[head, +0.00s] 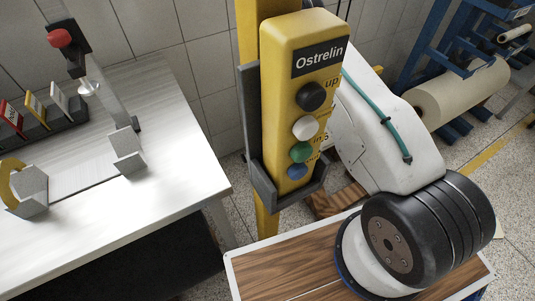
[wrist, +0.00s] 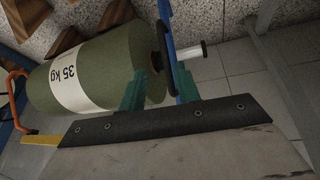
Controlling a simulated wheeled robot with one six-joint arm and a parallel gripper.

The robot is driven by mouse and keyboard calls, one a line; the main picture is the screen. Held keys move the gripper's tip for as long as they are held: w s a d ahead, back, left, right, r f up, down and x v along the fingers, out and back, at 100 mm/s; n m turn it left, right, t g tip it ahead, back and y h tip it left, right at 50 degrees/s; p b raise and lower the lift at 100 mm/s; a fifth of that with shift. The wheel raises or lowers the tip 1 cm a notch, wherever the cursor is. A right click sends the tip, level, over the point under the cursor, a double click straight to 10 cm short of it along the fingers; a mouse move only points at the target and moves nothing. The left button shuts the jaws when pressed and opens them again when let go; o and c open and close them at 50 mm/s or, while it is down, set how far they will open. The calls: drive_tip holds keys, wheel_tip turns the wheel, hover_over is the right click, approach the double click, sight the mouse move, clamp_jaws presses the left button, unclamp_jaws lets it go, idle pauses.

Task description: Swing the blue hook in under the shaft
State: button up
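In the wrist view, a blue bar (wrist: 166,14) runs down beside the end of a dark green roll (wrist: 110,62) with a white "35 kg" label. I take this bar for the blue hook, but its tip is not clear. A black loop (wrist: 163,36) curves along it. The shaft's pale end (wrist: 190,52) sticks out to the right of the roll. My gripper (wrist: 160,82) shows two green fingers set apart, one before the roll's end and one by the blue bar. The black loop's lower end lies between them, nearer the right finger; contact is unclear. The head view hides my gripper.
In the wrist view, an orange hook-shaped piece (wrist: 14,98) stands left of the roll. In the head view, a yellow button pendant (head: 288,130) hangs close in front. A white table (head: 160,170) is left; a blue rack with a beige roll (head: 462,95) is back right.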

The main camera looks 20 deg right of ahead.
drive_tip(key=x, duration=0.7)
drive_tip(key=shift+w+a+f, duration=0.1)
drive_tip(key=shift+w+a, duration=0.05)
drive_tip(key=shift+a, duration=0.25)
clamp_jaws()
